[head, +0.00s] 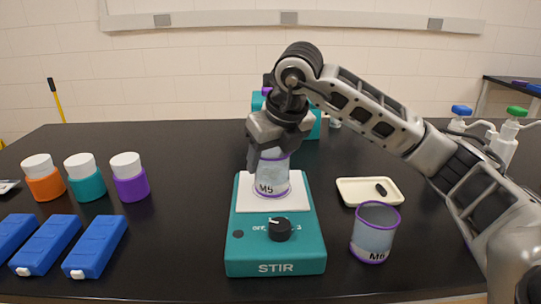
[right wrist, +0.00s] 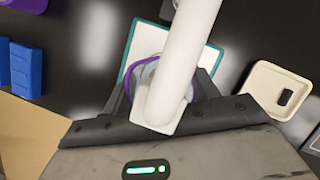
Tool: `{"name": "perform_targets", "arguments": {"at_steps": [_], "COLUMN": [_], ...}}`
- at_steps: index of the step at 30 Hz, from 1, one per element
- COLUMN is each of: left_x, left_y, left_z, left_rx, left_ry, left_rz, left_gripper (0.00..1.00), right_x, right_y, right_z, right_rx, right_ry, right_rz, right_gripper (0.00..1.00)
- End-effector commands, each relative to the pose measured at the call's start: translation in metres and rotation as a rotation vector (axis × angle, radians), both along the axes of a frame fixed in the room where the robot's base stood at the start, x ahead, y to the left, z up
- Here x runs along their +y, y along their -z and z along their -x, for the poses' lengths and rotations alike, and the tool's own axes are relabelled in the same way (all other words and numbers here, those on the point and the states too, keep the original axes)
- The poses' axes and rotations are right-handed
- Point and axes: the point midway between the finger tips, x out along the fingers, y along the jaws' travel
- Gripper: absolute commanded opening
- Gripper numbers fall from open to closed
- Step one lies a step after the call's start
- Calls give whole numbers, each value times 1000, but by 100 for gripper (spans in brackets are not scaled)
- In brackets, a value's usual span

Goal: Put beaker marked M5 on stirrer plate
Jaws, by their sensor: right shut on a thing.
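The clear beaker marked M5 (head: 272,180), with a purple rim, is upright over the white top plate (head: 300,198) of the teal stirrer (head: 276,250). Its base appears to be at the plate; I cannot tell whether it touches. My right gripper (head: 270,148) is shut on the beaker's upper part from above. In the right wrist view the beaker's purple rim (right wrist: 133,75) shows between the fingers, partly hidden by a white bar (right wrist: 185,55). A second beaker marked M6 (head: 374,235) stands right of the stirrer. My left gripper is not in view.
A cream tray (head: 355,193) with a dark piece lies right of the stirrer. Orange (head: 44,182), teal and purple jars with white lids, and blue boxes (head: 95,247), are at left. A teal device (head: 258,102) stands behind. Pump bottles (head: 503,142) are at far right.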

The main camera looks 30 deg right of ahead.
Motion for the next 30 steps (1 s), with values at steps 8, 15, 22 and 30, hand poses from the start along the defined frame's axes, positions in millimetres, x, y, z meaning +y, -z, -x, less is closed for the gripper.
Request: {"name": "perform_targets", "arguments": {"at_steps": [8,15,22,30], "left_x": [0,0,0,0], "left_y": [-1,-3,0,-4], "left_z": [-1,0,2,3], "left_rx": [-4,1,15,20], "left_ry": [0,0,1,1], "left_rz": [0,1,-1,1], "left_gripper": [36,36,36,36], "right_x": [0,0,0,0], "right_y": [1,-9,-51,-100], "right_z": [0,2,18,39], "right_rx": [0,-2,-5,-4], "right_ry": [0,0,-1,0], "right_rz": [0,-1,-1,1], "right_gripper": [80,80,80,80]}}
